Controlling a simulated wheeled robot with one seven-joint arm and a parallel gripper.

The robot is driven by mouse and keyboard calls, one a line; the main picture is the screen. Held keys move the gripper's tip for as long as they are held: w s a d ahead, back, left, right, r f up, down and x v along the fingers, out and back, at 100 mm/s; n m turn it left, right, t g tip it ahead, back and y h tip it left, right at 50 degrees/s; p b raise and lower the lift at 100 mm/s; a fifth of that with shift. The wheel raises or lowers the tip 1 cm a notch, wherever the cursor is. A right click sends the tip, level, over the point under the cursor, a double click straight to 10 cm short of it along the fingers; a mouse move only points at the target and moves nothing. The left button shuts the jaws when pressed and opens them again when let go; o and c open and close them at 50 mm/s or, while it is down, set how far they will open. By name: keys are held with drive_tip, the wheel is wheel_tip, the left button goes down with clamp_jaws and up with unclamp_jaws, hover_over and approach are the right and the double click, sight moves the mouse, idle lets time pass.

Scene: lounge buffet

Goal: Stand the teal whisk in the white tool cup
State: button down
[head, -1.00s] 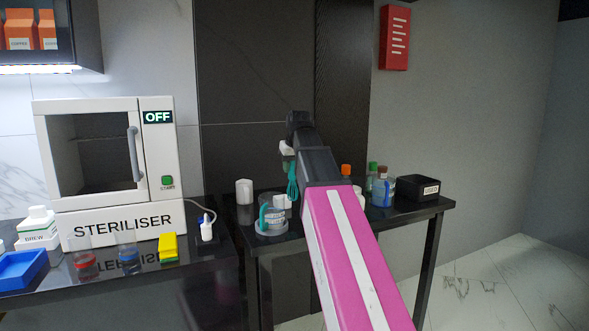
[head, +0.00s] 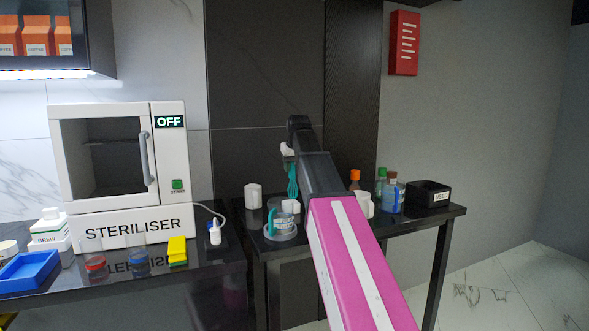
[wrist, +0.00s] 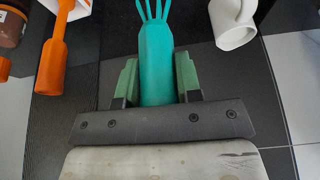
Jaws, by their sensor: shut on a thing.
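The teal whisk (head: 293,181) hangs from my gripper (head: 289,153) above the right-hand table, wires down. In the wrist view my gripper (wrist: 156,85) is shut on the whisk's teal handle (wrist: 157,62), its wires at the top edge. A plain white cup (head: 253,196) stands at the table's back left, left of and lower than the whisk. A second white cup (head: 364,204) stands just right of my arm. A white cup with a handle (wrist: 234,22) shows in the wrist view, apart from the whisk.
Bottles (head: 391,196) and a black box (head: 428,194) stand at the table's right. The steriliser (head: 125,170) stands left.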

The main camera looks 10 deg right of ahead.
sight(290, 178)
drive_tip(key=shift+x, duration=2.4)
drive_tip(key=shift+f, duration=0.6)
drive_tip(key=shift+c, duration=0.8)
unclamp_jaws()
drive_tip(key=shift+r, duration=0.15)
drive_tip(key=shift+r, duration=6.9)
drive_tip(key=s+d, duration=0.3)
drive_tip(key=s, duration=1.2)
drive_tip(key=shift+s, duration=0.3)
